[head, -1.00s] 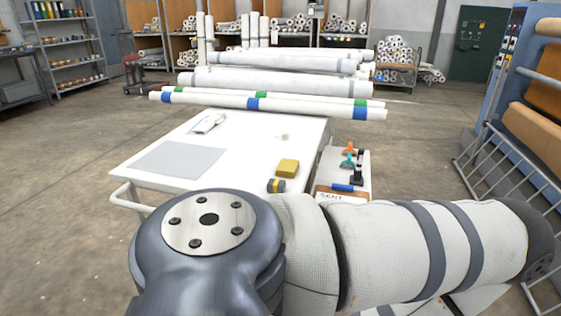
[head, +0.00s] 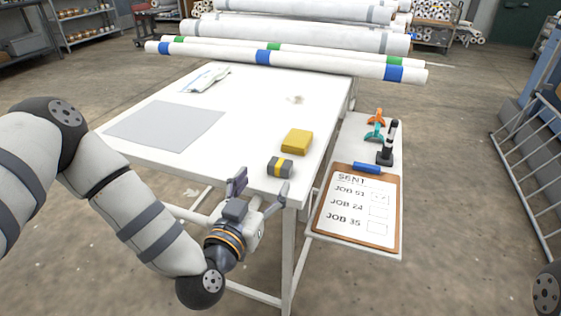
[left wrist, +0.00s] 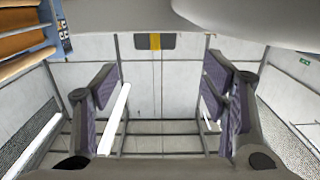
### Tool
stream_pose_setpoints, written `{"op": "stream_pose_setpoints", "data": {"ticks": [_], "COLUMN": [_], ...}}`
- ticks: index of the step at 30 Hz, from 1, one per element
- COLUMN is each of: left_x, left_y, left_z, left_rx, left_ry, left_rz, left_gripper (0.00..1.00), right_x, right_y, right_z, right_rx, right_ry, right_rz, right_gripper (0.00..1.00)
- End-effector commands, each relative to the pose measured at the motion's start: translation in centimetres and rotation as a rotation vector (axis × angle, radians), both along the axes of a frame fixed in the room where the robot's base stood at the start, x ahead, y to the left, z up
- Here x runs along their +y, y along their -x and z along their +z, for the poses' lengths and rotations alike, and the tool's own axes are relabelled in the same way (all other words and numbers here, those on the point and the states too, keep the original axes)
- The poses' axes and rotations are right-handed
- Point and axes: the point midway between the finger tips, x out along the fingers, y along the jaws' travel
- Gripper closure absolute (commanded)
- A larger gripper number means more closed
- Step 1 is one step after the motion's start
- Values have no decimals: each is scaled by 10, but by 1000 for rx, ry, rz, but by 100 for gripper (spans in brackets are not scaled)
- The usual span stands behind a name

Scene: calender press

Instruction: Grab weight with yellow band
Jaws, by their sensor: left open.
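The weight (head: 280,167) is a small dark grey block with a yellow band around its middle. It lies on the near right corner of the white table (head: 240,120) in the head view. It also shows at the top middle of the left wrist view (left wrist: 155,41). My left gripper (head: 260,187) is at the table's near edge, just short of the weight, with its fingers spread and nothing between them. The left wrist view shows both fingers (left wrist: 160,95) wide apart, with the weight beyond them. My right gripper is not in view.
A yellow block (head: 297,141) lies just behind the weight. Right of the table, a lower shelf holds a clipboard (head: 358,208), a black-and-white tool (head: 388,143) and orange and teal clamps (head: 375,125). A grey sheet (head: 165,124) lies left. Long rolls (head: 290,62) lie behind.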

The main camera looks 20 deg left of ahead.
Motion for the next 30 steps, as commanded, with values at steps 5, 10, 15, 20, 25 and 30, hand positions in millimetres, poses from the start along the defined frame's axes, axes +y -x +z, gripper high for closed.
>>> {"op": "stream_pose_setpoints", "data": {"ticks": [5, 10, 15, 20, 25, 30], "left_x": [-1, -5, -6, -6, -6, -6], "left_y": [-26, -57, -77, -78, -77, -77], "left_z": [-2, -4, -5, -4, -4, -4], "left_rx": [1, 3, 4, 4, 4, 4], "left_ry": [1, 2, 1, 1, 1, 1], "left_rz": [0, 1, -1, -2, -2, -2], "left_gripper": [33, 33, 33, 33, 65, 100], "right_x": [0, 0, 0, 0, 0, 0], "right_y": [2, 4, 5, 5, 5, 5], "right_z": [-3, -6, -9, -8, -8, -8], "right_rx": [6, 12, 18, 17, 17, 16], "right_ry": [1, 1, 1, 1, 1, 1], "right_rz": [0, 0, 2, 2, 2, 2], "right_gripper": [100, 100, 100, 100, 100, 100]}}
